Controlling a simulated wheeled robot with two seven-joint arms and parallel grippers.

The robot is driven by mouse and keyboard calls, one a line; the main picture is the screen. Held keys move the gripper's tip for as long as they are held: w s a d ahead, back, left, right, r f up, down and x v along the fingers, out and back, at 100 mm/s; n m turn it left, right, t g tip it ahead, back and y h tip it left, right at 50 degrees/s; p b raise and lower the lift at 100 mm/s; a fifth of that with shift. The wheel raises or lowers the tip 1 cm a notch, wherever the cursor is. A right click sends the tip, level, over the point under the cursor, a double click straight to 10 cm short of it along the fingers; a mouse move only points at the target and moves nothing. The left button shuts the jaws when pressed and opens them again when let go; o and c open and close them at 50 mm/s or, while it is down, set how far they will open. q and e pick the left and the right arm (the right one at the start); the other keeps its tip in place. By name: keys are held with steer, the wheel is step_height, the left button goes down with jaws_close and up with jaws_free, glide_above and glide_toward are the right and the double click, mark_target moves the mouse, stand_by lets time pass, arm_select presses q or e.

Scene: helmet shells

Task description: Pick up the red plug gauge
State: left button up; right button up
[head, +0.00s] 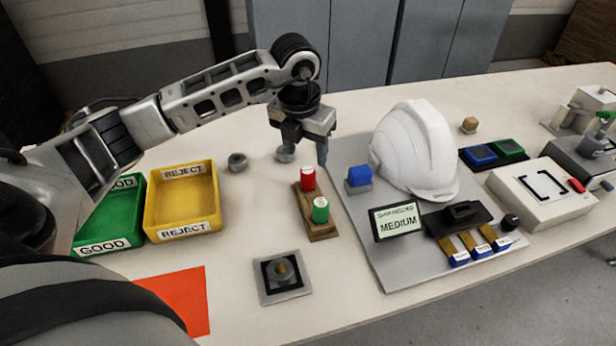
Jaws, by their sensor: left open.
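The red plug gauge (308,179) stands upright in the far end of a small wooden block (322,232). A green plug gauge (320,210) stands in the near end of the same block. My left gripper (305,158) points down just above and behind the red plug gauge. Its fingers are apart and hold nothing that I can see. One finger ends close to the red gauge's top in the picture; I cannot tell whether they touch. My right gripper is not in view.
A white helmet shell (415,150), a blue block (359,176) and a "MEDIUM" display (397,222) stand on a grey plate right of the wooden block. A yellow REJECT bin (209,200) and green GOOD bin (134,229) are left. A square fixture (298,287) lies in front.

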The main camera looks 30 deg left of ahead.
mark_target(307, 171)
arm_select(q)
steer(key=f, duration=0.2)
steer(key=f+p, duration=0.1)
steer(key=f, duration=0.4)
steer(key=shift+w+f, duration=0.2)
steer(key=shift+w, duration=0.2)
steer(key=shift+c, duration=0.3)
steer(key=c, duration=0.9)
